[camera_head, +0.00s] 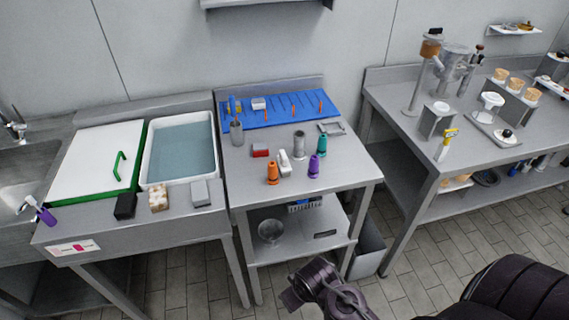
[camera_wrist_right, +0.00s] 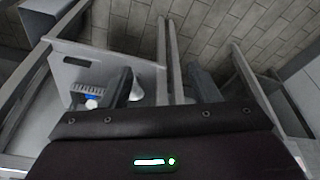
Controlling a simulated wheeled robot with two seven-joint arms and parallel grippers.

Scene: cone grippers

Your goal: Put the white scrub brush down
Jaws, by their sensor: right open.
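A white object that looks like the scrub brush (camera_head: 284,163) lies near the middle of the centre steel table (camera_head: 245,195), between an orange cone (camera_head: 272,173) and a purple cone (camera_head: 314,166). It is small, so its bristles cannot be made out. My right gripper (camera_wrist_right: 163,82) is open in the right wrist view, with nothing visible between its fingers. My right arm (camera_head: 328,288) is in front of the table in the head view, below the tabletop's front edge and apart from the brush. My left gripper is not in view.
A teal cone (camera_head: 321,144), a grey cylinder (camera_head: 299,145) and a red block (camera_head: 260,150) stand around the brush. A blue mat (camera_head: 290,115) lies at the back. A water basin (camera_head: 182,150) is at left. The tabletop's front left is bare.

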